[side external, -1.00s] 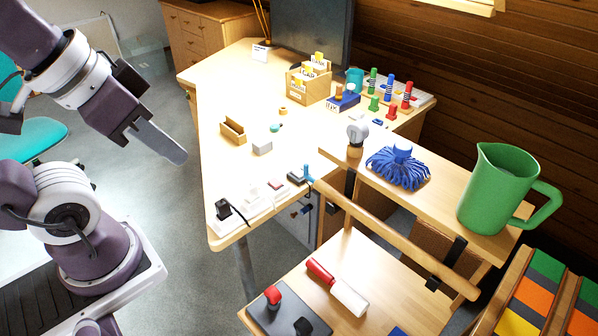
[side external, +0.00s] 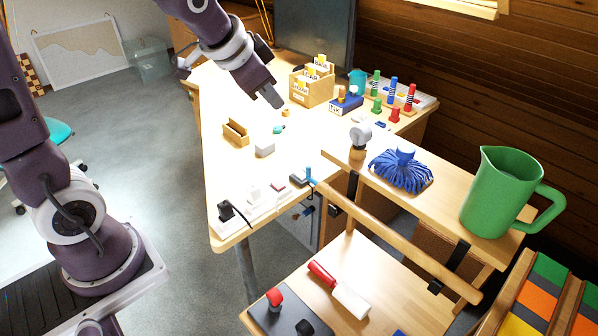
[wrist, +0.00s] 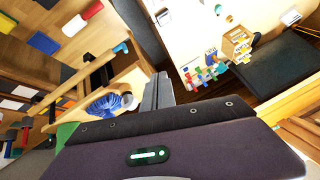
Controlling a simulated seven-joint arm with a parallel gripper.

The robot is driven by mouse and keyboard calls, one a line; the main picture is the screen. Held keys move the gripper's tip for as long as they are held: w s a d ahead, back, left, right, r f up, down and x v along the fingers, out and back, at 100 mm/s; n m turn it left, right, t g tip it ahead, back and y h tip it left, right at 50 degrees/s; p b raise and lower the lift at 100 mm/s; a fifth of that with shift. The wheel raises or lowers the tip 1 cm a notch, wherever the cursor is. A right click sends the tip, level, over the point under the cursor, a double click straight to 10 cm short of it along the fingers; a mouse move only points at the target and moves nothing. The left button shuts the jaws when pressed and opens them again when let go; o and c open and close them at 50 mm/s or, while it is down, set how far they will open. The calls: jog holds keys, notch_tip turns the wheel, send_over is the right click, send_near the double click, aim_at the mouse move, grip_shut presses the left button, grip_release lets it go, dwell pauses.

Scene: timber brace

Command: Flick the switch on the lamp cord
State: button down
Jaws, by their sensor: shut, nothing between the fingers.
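My gripper (side external: 271,97) is shut and empty, above the far part of the desk, in front of the card box. In the wrist view its shut fingers (wrist: 158,92) point up the picture. A small round-headed lamp-like object (side external: 359,135) on a wooden base stands on the wooden shelf to the right. A white strip (side external: 262,205) with plugs lies at the desk's near edge, with a black plug (side external: 226,210) and cord at its left end. A small dark block (side external: 299,177) with a blue piece lies beside it. I cannot make out a cord switch for sure.
A card box (side external: 312,87), a blue box (side external: 345,104) and coloured pegs (side external: 392,95) stand at the back. A blue mop-like head (side external: 402,171) and a green jug (side external: 499,190) stand on the shelf.

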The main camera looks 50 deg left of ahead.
jog(key=w+a+f+m, duration=0.1)
jog(key=w+a+f, duration=0.2)
jog(key=w+f, duration=0.3)
jog(key=m+t+y, duration=0.1)
jog(key=m+t, duration=0.1)
jog(key=m, duration=0.2)
send_over(298, 174)
jog(key=d, duration=0.1)
notch_tip(298, 174, down, 18)
jog(key=shift+r, duration=0.25)
jog(key=shift+d+f, duration=0.1)
jog(key=shift+a+f, duration=0.2)
jog(key=shift+f, duration=1.25)
jog(key=shift+a+f, duration=0.2)
jog(key=shift+f, duration=1.2)
jog(key=shift+a+f, duration=0.2)
jog(key=shift+f, duration=1.25)
jog(key=shift+f, duration=0.4)
